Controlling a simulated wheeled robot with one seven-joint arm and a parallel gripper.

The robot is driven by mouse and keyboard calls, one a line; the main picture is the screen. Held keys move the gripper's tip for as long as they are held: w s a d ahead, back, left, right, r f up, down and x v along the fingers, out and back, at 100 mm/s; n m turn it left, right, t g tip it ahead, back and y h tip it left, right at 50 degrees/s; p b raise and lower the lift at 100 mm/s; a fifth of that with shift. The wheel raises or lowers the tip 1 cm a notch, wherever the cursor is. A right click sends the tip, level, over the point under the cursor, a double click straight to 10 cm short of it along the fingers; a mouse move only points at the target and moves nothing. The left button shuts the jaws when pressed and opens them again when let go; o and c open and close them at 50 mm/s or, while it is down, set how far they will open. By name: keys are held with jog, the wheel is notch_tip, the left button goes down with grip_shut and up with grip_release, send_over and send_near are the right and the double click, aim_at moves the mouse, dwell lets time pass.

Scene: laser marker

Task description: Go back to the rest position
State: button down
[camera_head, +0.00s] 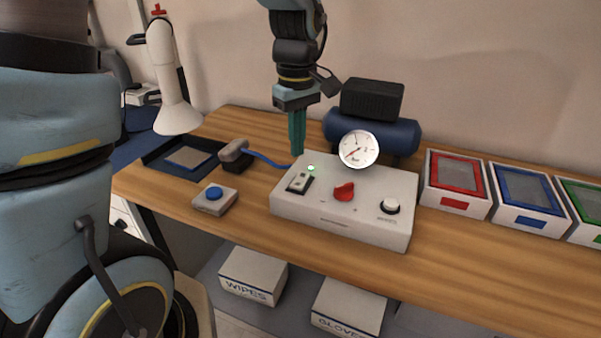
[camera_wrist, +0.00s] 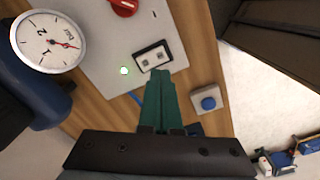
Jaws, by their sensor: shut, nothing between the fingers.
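My gripper (camera_head: 297,152) is shut and empty, pointing down above the back left corner of the white control box (camera_head: 340,228). In the wrist view its green fingers (camera_wrist: 160,82) are together, close to the rocker switch. The box carries a rocker switch (camera_head: 299,182), a lit green lamp (camera_head: 311,167), a red knob (camera_head: 344,191) and a white-capped button (camera_head: 390,206). A round gauge (camera_head: 358,148) stands at its back. I cannot tell whether the fingertips touch the box.
Behind the box is a blue compressor (camera_head: 398,137) with a black top. A grey block with a blue button (camera_head: 214,194), a handled tool (camera_head: 234,151) and a dark tray (camera_head: 172,171) lie left. Red (camera_head: 457,204) and blue (camera_head: 528,216) framed bins stand right. A white fume arm (camera_head: 172,85) rises left.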

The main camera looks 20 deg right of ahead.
jog(key=shift+a, duration=0.1)
jog(key=a+f+m, duration=0.1)
jog(key=a+m, duration=0.1)
jog(key=a, duration=1)
jog(key=w+a+f+m+t, duration=0.1)
jog(key=a+m, duration=0.1)
jog(key=a, duration=1.1)
jog(key=shift+f+m+t, duration=0.3)
jog(key=shift+f, duration=0.05)
